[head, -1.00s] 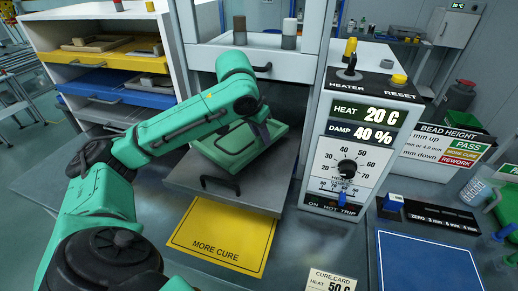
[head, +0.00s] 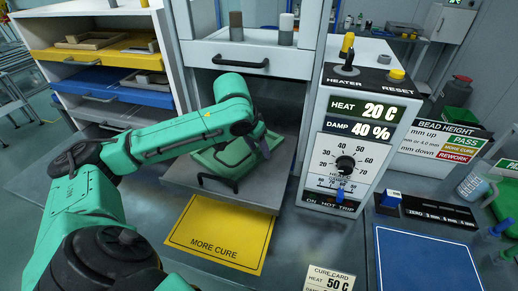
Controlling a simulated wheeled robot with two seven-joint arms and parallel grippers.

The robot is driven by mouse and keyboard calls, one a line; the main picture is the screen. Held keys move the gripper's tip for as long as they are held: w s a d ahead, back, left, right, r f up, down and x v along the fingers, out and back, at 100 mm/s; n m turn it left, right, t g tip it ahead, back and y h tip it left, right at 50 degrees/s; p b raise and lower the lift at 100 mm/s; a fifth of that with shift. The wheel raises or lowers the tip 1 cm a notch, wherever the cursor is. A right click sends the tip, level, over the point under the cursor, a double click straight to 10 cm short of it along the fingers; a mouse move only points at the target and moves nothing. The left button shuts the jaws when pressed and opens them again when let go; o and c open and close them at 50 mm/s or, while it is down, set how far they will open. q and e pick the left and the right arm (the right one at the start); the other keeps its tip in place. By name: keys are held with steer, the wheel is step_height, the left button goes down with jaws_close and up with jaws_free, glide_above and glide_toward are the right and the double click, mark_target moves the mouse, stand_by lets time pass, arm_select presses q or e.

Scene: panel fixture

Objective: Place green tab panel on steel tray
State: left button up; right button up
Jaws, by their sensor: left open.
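The green tab panel (head: 226,160) is a green framed piece on the grey steel tray (head: 250,193), which sticks out at the front of the white cabinet. The panel looks tilted, and whether it lies flat on the tray is hard to tell. My left gripper (head: 266,147) is over the panel's right part, pointing down, and is open. My left arm hides part of the panel's far side. I cannot tell whether the fingers touch it. My right gripper is not in view.
A yellow MORE CURE mat (head: 222,232) lies in front of the tray. The heater control box (head: 359,140) stands close to the right. A blue mat (head: 428,262) lies at the lower right. A shelf with a yellow drawer (head: 90,55) and a blue drawer (head: 118,86) stands at the left.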

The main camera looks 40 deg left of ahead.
arm_select(q)
steer(key=v, duration=1.1)
steer(key=shift+r, duration=0.15)
steer(key=shift+s, duration=0.1)
